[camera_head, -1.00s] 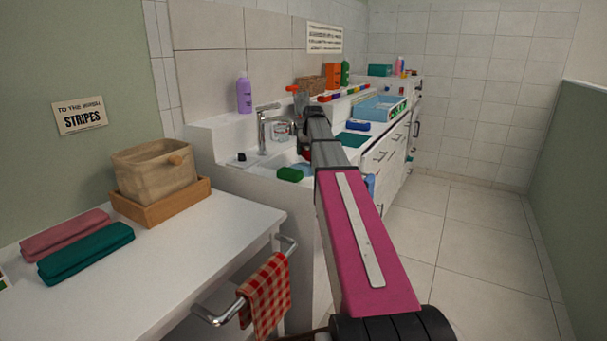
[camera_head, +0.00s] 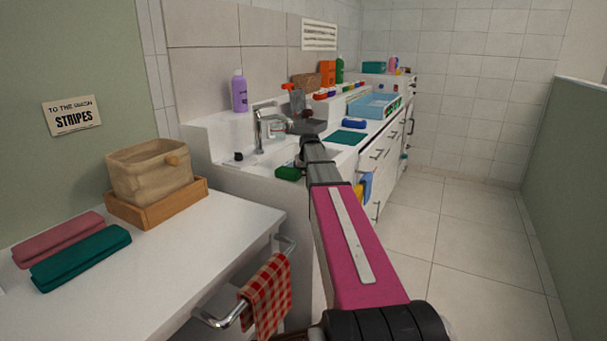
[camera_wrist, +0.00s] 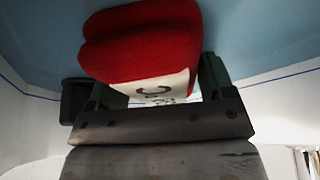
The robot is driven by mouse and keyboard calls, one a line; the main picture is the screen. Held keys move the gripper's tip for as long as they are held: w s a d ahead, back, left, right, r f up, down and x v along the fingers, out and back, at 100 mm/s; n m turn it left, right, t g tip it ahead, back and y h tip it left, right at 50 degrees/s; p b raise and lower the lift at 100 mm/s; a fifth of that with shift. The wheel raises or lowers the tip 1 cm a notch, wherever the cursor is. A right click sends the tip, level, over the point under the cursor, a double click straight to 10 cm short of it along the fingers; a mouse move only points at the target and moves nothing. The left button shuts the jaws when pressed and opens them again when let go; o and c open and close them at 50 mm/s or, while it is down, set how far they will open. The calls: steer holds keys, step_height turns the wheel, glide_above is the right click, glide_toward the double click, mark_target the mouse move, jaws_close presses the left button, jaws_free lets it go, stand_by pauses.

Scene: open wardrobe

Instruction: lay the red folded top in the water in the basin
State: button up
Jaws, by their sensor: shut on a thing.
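The red folded top (camera_wrist: 140,42), with a pale label bearing dark marks, is between the fingers of my gripper (camera_wrist: 160,82) in the wrist view. My gripper is shut on it. Beyond it lies the blue water (camera_wrist: 240,35), edged by the white basin wall (camera_wrist: 285,100) with a dark blue line. I cannot tell whether the top touches the water. In the head view my arm reaches over the basin beside the tap (camera_head: 268,130) and hides the top and most of the basin.
A green sponge (camera_head: 288,173) sits on the near rim. A purple bottle (camera_head: 239,92) stands behind the tap. A wooden tray (camera_head: 160,205) with a beige basket (camera_head: 150,170), and pink (camera_head: 58,238) and teal (camera_head: 80,257) folded cloths, lie on the left counter. Floor at right is clear.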

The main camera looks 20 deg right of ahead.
steer(key=shift+f, duration=0.15)
steer(key=o, duration=1)
steer(key=v, duration=1.2)
